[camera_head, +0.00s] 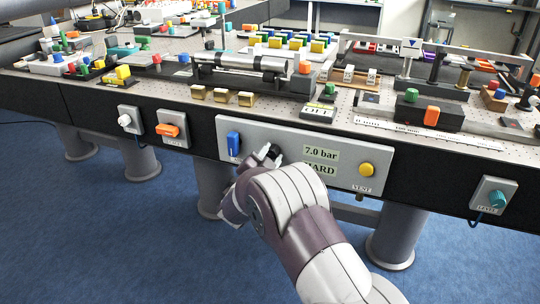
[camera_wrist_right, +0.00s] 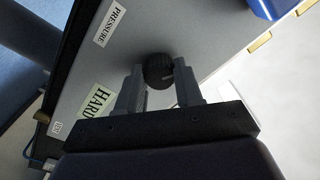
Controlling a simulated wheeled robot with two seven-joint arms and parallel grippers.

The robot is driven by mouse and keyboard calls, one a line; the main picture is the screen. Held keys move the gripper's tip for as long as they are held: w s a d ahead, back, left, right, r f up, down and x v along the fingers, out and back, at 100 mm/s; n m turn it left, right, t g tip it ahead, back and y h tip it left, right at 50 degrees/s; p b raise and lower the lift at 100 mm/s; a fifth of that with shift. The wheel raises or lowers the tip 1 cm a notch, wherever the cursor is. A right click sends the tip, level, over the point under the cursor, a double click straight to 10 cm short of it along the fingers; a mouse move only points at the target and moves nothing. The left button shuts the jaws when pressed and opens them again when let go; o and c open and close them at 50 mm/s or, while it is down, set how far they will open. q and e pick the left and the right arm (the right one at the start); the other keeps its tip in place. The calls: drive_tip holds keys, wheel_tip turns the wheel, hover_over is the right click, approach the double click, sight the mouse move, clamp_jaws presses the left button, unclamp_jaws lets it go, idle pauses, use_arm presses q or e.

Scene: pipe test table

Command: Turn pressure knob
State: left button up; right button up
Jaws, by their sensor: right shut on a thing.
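The black pressure knob (camera_wrist_right: 158,71) sits on the grey panel next to a PRESSURE label (camera_wrist_right: 110,27). My right gripper (camera_wrist_right: 160,80) is shut on the knob, one finger on each side of it. In the head view my right gripper (camera_head: 268,158) reaches the panel (camera_head: 330,142) left of the display (camera_head: 320,160), which reads "7.0 bar" and, below it, "HARD". The knob is partly hidden by my gripper in the head view. My left gripper is not in view.
The panel also carries a blue switch (camera_head: 234,143) on the left and a yellow VENT button (camera_head: 366,169) on the right. An orange knob (camera_head: 167,130) and a teal LEVEL knob (camera_head: 497,199) sit on separate boxes. The tabletop above is crowded.

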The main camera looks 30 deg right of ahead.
drive_tip(key=shift+r+n+p, duration=0.2)
drive_tip(key=shift+n+p, duration=0.3)
drive_tip(key=shift+p, duration=0.15)
drive_tip(key=n+p, duration=0.4)
drive_tip(key=shift+f+n+p, duration=0.25)
drive_tip(key=shift+n+p, duration=1.25)
drive_tip(key=shift+n, duration=0.2)
drive_tip(key=o, duration=1)
drive_tip(key=shift+o, duration=0.2)
drive_tip(key=shift+a, duration=0.1)
